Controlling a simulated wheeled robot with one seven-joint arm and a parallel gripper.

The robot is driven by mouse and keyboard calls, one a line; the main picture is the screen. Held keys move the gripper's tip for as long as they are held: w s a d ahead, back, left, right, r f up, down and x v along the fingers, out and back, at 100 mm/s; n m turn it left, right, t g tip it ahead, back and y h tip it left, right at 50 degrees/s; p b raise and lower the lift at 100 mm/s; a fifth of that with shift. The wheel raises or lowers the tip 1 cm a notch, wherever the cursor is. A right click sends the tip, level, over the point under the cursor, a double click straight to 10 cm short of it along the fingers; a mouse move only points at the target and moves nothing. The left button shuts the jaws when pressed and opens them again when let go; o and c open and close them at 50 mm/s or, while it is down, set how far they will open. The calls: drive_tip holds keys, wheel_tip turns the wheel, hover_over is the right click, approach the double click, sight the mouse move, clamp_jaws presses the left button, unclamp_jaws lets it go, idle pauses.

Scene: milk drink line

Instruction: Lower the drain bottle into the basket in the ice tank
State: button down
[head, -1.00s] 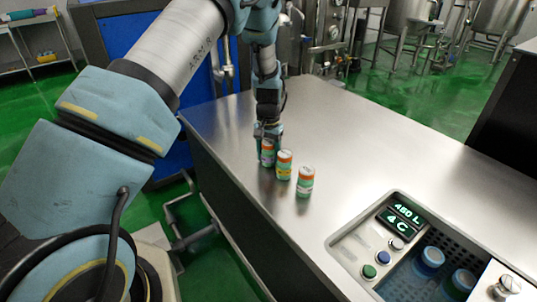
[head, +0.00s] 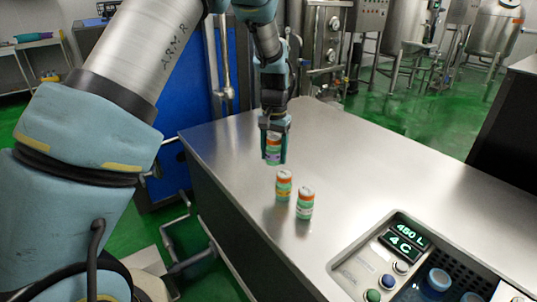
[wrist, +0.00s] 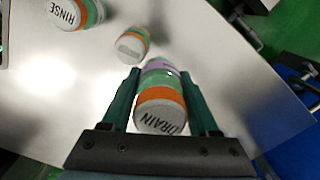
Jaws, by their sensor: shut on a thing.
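The drain bottle (wrist: 160,106) has a white cap reading "DRAIN", an orange band, and green and purple parts below. In the wrist view it sits between the two fingers of my gripper (wrist: 163,100), which is shut on it. In the head view my gripper (head: 273,146) holds the drain bottle (head: 273,152) upright, raised above the steel counter, left of two standing bottles. The ice tank (head: 420,290) is at the lower right of the head view, cut off by the frame edge. I cannot make out the basket clearly.
Two similar bottles stand on the counter (head: 370,180): a middle one (head: 283,186) and a right one (head: 305,203). In the wrist view one cap (wrist: 65,15) reads "RINSE". A panel (head: 402,243) shows "450 L" and "4 C". Blue-capped bottles (head: 438,280) are in the tank. The counter's middle is clear.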

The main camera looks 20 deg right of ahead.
drive_tip(key=s+d+f+p, duration=0.1)
drive_tip(key=s+d, duration=0.3)
drive_tip(key=s, duration=1.4)
drive_tip(key=s+d+f+p, duration=0.2)
drive_tip(key=s+d, duration=0.3)
drive_tip(key=s, duration=1.4)
drive_tip(key=s+d+f+p, duration=0.2)
drive_tip(key=s+d, duration=0.2)
drive_tip(key=s, duration=1.5)
drive_tip(key=shift+d+f, duration=0.25)
drive_tip(key=shift+d, duration=0.05)
drive_tip(key=shift+f, duration=0.15)
